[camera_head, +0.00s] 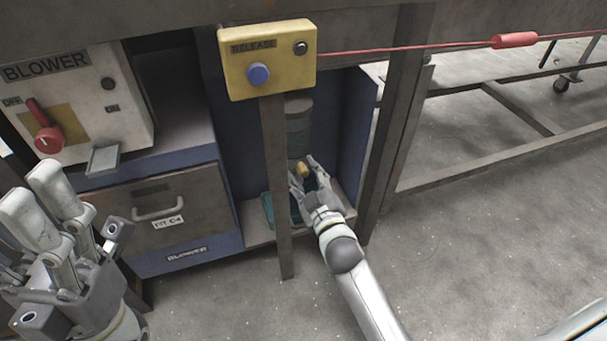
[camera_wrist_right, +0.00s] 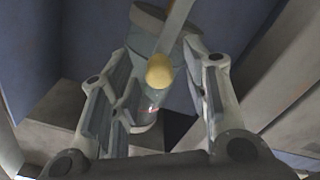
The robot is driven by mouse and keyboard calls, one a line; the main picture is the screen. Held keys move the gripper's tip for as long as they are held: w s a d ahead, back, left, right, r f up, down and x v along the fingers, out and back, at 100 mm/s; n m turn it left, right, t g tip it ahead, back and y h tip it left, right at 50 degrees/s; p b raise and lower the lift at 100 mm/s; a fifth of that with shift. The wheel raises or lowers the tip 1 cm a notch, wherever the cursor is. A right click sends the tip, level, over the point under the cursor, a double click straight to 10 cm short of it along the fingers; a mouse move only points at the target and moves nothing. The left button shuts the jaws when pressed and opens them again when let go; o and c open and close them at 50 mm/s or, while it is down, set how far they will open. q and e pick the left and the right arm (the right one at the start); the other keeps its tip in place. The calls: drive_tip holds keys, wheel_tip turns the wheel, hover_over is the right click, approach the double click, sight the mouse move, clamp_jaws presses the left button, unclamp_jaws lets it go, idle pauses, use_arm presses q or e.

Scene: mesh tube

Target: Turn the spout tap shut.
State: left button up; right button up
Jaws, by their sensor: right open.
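The spout tap shows as a yellow knob (camera_head: 303,169) inside the blue cabinet bay, in front of a grey cylindrical spout (camera_head: 298,135). In the right wrist view the rounded yellow knob (camera_wrist_right: 159,72) is at the end of a pale lever (camera_wrist_right: 175,27), with the grey spout (camera_wrist_right: 147,58) behind it. My right gripper (camera_head: 306,170) is open, its fingers on either side of the knob; in the wrist view there are gaps between the knob and both fingers (camera_wrist_right: 158,92). My left gripper (camera_head: 38,190) is at the lower left, away from the tap, fingers upward.
A thin metal post (camera_head: 276,190) stands in front of the bay under the yellow release box (camera_head: 268,60). A teal container (camera_head: 268,212) sits low in the bay. The blower panel (camera_head: 75,105) and a drawer (camera_head: 170,210) are left. Open floor (camera_head: 480,240) lies right.

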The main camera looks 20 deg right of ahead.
drive_tip(key=shift+w, duration=0.75)
clamp_jaws()
